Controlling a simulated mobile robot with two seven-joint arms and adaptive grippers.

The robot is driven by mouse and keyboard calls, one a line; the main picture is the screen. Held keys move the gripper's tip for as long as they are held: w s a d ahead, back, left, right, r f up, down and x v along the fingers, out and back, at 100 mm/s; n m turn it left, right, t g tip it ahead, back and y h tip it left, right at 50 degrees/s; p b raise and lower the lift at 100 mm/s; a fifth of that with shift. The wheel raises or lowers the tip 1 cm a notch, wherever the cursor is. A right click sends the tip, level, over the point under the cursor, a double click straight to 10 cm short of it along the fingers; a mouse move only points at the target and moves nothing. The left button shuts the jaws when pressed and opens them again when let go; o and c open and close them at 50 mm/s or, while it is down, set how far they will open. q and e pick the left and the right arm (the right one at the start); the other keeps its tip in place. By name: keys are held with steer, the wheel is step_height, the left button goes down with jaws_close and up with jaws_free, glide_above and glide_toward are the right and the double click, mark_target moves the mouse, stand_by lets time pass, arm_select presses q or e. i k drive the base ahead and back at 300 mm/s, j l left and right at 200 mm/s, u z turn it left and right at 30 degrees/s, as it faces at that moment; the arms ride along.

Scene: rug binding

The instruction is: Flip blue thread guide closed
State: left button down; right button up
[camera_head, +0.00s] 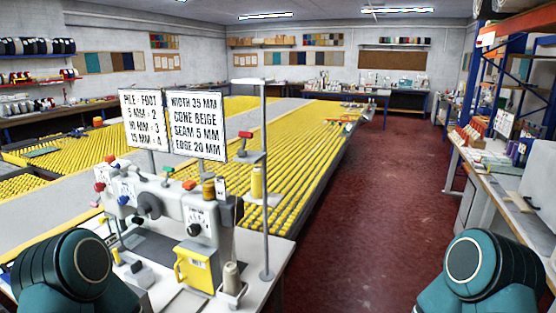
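A white binding machine (170,212) stands on the white table at the lower left of the head view. Several small coloured parts sit along its top left. A small blue part (123,200) at its left end may be the blue thread guide. It is too small to tell whether it is open or closed. Red, green and orange parts sit near it. Teal parts of my left and right arms show at the bottom corners. Neither gripper is in view.
Two sign boards (198,124) stand behind the machine. Red floor (350,240) is clear to the right.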

mark_target(114, 164)
steer(key=k+j+z, duration=0.1)
steer(key=j, duration=0.3)
steer(key=k+j, duration=0.15)
steer(key=j, duration=0.3)
steer(key=k+j+z, duration=0.15)
steer(key=j, duration=0.25)
steer(key=j+z, duration=0.15)
steer(key=j, duration=0.7)
steer(key=j+z, duration=0.15)
steer(key=j, duration=0.65)
steer(key=k+j+z, duration=0.15)
steer(key=j, duration=0.7)
